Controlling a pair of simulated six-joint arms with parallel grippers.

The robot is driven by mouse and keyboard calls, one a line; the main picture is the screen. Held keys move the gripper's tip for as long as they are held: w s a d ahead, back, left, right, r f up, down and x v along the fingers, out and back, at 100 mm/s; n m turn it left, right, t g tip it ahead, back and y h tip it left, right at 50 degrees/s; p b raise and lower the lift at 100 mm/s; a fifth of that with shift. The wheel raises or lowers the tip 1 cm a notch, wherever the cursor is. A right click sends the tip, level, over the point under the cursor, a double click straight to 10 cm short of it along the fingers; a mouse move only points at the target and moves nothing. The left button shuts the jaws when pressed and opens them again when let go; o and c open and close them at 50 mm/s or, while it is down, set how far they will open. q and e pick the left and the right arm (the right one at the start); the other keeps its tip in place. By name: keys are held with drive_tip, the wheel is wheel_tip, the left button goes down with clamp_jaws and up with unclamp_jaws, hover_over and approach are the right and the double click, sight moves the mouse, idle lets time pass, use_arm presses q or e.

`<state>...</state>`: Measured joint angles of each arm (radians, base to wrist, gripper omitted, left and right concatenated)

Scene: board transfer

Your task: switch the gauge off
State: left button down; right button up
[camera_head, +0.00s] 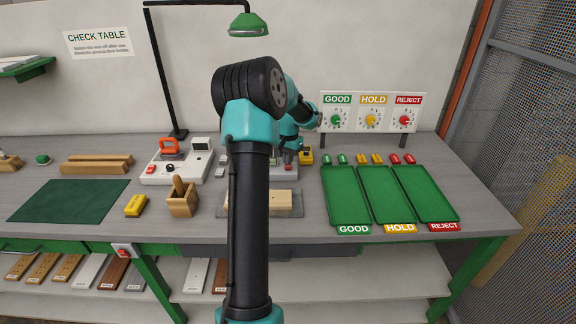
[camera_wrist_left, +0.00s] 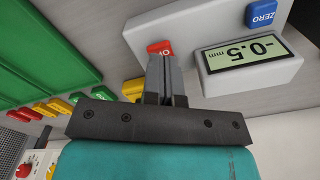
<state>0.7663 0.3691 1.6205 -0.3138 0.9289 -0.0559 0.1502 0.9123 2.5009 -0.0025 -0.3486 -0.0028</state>
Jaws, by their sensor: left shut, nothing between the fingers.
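The gauge (camera_wrist_left: 275,74) is a light grey box, tilted in the left wrist view. Its lit display (camera_wrist_left: 246,53) reads -0.5 mm. A blue ZERO button (camera_wrist_left: 262,13) sits at its far end and a red button (camera_wrist_left: 158,46), its lettering partly covered, sits near my fingers. My left gripper (camera_wrist_left: 163,58) is shut and empty, its fingertips at the red button; I cannot tell whether they touch it. In the head view my arm hides much of the gauge (camera_head: 291,173), with the left gripper (camera_head: 288,158) above it. My right gripper is not in view.
Green trays (camera_head: 348,219) lie to the right, with green, yellow and red pieces behind them. A dial panel (camera_head: 353,112) stands at the back. A board (camera_head: 281,199) lies in front of the gauge. A wooden holder (camera_head: 181,206) and a white device (camera_head: 160,178) stand left.

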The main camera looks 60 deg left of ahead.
sight(289, 167)
use_arm(q)
drive_tip(key=shift+f, duration=1)
idle(0.7)
drive_tip(key=shift+r, duration=0.1)
drive_tip(key=shift+r, duration=3.45)
